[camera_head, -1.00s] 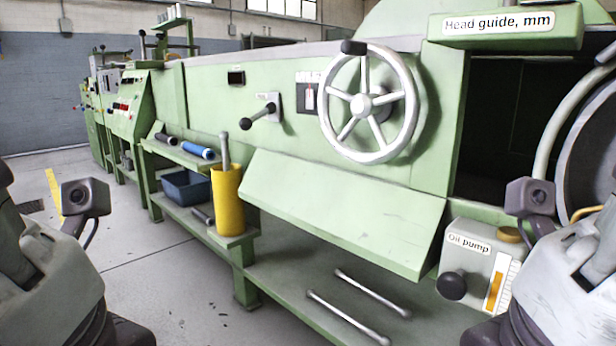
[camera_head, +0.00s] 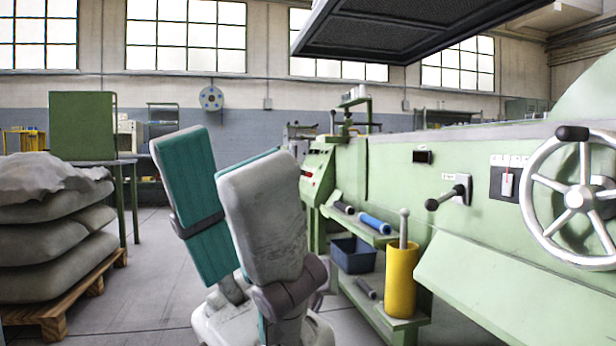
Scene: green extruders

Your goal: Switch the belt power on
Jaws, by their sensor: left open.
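My left gripper (camera_head: 214,165) is raised upright in the middle of the view. Its two long fingers with teal pads are apart, with nothing between them. It is well to the left of the green machine's (camera_head: 395,175) front controls and touches none of them. On that front are a black switch plate (camera_head: 493,186) with a pale switch (camera_head: 507,185) and a small label, and a black-knobbed lever (camera_head: 447,195) on a pale plate. The labels are too small to read, so I cannot tell which control is belt power. My right gripper is out of view.
A spoked handwheel (camera_head: 579,199) is right of the switch plate. A yellow cylinder (camera_head: 401,280) and a blue bin (camera_head: 353,255) stand on the machine's lower shelves. Sacks (camera_head: 50,230) lie on a pallet (camera_head: 55,315) at left. A dark hood (camera_head: 400,30) hangs overhead.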

